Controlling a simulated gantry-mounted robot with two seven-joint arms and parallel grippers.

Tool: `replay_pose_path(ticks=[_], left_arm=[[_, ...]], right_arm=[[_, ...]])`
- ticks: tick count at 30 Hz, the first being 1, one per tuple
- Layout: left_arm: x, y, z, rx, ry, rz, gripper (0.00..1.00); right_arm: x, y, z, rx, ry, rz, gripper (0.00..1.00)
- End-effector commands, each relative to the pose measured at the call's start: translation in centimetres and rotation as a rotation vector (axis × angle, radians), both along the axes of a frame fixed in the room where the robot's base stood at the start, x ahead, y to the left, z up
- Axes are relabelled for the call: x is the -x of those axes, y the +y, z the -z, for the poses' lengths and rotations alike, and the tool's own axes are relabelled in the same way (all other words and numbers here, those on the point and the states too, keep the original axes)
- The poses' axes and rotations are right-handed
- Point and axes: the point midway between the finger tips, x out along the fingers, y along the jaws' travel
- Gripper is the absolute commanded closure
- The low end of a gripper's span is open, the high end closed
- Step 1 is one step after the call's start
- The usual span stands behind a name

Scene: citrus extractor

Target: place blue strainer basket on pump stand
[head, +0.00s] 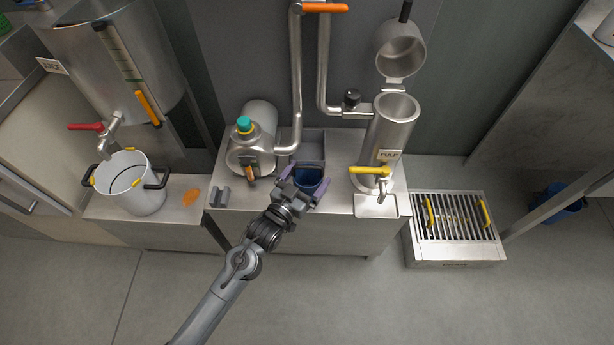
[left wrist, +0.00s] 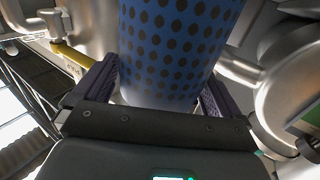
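The blue strainer basket (head: 309,178) is at the middle of the steel pump stand (head: 335,202), between the pump and the pulp cylinder. In the left wrist view the basket (left wrist: 175,50) is a blue cylinder with dark round holes. My left gripper (head: 303,186) reaches it from the front, with one purple finger on each side. In the left wrist view both fingers (left wrist: 158,92) lie against the basket's sides. The gripper hides part of the basket, and I cannot tell whether its bottom touches the stand. My right gripper is not in view.
The pump (head: 251,140) with its teal cap stands left of the basket, with steel pipes rising behind. The pulp cylinder (head: 391,125) with a yellow tap handle (head: 369,170) stands close on the right. A grey bracket (head: 221,196) sits at the stand's left end.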

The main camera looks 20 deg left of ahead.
Motion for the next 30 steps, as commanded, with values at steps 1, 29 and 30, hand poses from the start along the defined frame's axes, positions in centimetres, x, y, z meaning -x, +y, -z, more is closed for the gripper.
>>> replay_pose_path(ticks=[1, 29, 30], left_arm=[[0.0, 0.0, 0.0, 0.000, 0.000, 0.000, 0.00], [9.8, 1.8, -0.5, -0.001, 0.004, 0.000, 0.00], [10.3, 1.9, -0.4, -0.001, 0.004, 0.000, 0.00]], right_arm=[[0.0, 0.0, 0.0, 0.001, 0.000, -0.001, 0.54], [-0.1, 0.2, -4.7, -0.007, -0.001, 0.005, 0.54], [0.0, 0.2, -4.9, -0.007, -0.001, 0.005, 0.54]])
